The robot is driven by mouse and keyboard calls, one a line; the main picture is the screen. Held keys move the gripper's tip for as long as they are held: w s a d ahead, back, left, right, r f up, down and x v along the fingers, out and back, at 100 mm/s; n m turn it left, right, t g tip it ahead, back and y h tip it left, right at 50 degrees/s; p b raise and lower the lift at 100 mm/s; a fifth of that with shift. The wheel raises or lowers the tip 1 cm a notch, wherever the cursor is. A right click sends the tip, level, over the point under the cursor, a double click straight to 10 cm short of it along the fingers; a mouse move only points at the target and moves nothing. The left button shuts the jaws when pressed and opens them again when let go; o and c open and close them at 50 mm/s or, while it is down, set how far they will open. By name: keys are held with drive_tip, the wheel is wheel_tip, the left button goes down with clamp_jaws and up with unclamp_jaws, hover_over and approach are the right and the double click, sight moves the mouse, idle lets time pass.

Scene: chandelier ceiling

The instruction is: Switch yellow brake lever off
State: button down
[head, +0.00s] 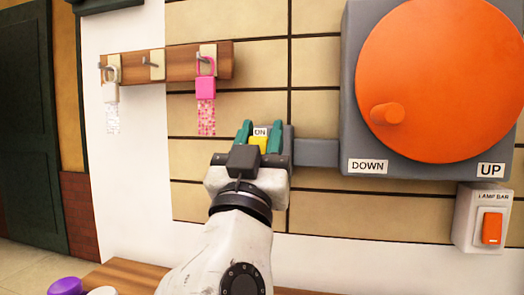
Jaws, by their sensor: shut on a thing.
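The yellow brake lever (258,144) is on a small grey box (287,140) on the tiled wall, left of the big orange wheel. A white label (260,132) reading "ON" shows just above the yellow part. My gripper (259,135) reaches up to it from below, with one green finger on each side of the yellow lever. The fingers are shut on the lever. The lower part of the lever and much of its box are hidden behind my gripper.
A large orange wheel (445,75) with a knob sits on a grey panel marked "DOWN" and "UP" at right. A lamp bar switch (491,228) is below it. A wooden hook rack (180,66) holds a pink padlock (205,87) and a white padlock (111,92). A wooden surface (125,278) is below.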

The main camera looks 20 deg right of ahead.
drive_tip(key=shift+s+a+f+b, duration=0.15)
drive_tip(key=shift+f+b, duration=0.3)
drive_tip(key=shift+b, duration=0.1)
drive_tip(key=shift+s+a+f+b, duration=0.1)
drive_tip(key=shift+s+f+b, duration=0.05)
drive_tip(key=shift+f+b, duration=0.35)
drive_tip(key=c, duration=1)
unclamp_jaws()
drive_tip(key=shift+s+a+r, duration=0.1)
drive_tip(key=shift+o, duration=1)
drive_tip(key=v, duration=1)
drive_tip(key=shift+s+a+f+b, duration=0.15)
drive_tip(key=shift+f+b, duration=0.15)
drive_tip(key=shift+b, duration=0.05)
